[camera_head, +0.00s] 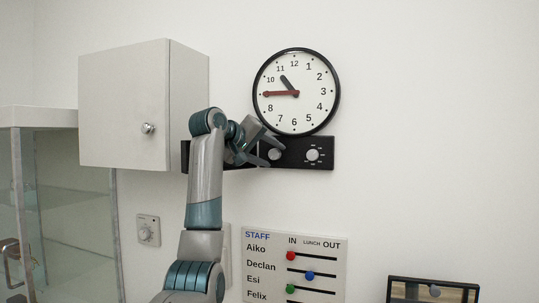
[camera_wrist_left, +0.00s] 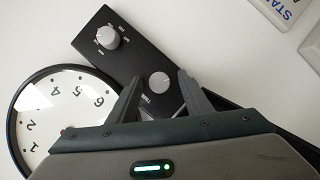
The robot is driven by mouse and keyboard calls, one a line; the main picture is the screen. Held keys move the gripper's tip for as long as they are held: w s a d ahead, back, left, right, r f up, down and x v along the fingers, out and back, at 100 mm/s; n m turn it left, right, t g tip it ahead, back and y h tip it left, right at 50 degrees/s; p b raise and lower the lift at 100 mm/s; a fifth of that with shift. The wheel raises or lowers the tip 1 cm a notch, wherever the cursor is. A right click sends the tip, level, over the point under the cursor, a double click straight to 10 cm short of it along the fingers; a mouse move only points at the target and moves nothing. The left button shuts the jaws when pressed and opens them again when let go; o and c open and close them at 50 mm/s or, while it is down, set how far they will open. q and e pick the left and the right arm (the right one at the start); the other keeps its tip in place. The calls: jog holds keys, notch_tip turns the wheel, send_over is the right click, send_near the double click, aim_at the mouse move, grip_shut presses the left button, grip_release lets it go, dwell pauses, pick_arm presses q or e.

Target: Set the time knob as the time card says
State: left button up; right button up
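A black panel (camera_head: 294,162) is on the wall under the clock. It bears a round grey knob (camera_head: 275,154) and, to its right, a second knob (camera_head: 313,155) with white marks around it. My left gripper (camera_head: 276,157) is open at the first knob. In the left wrist view this knob (camera_wrist_left: 159,83) shows between and just beyond the fingertips (camera_wrist_left: 160,78); I cannot tell if they touch it. A small label beside it seems to begin with "TIM". The marked knob (camera_wrist_left: 107,37) lies farther up-left there. I can make out no time card. My right gripper is not in view.
The wall clock (camera_head: 296,115) stands right above the panel, its hands near 10:45. A white cabinet (camera_head: 120,105) hangs left of my arm, above a glass case (camera_head: 75,215). A dial plate (camera_head: 148,230), a STAFF board (camera_head: 325,243) and a dark-framed box (camera_head: 433,281) are lower.

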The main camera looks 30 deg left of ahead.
pick_arm(q)
jog(key=shift+s+r, duration=0.15)
jog(key=b+v, duration=0.6)
jog(key=v, duration=1.1)
jog(key=shift+b, duration=0.3)
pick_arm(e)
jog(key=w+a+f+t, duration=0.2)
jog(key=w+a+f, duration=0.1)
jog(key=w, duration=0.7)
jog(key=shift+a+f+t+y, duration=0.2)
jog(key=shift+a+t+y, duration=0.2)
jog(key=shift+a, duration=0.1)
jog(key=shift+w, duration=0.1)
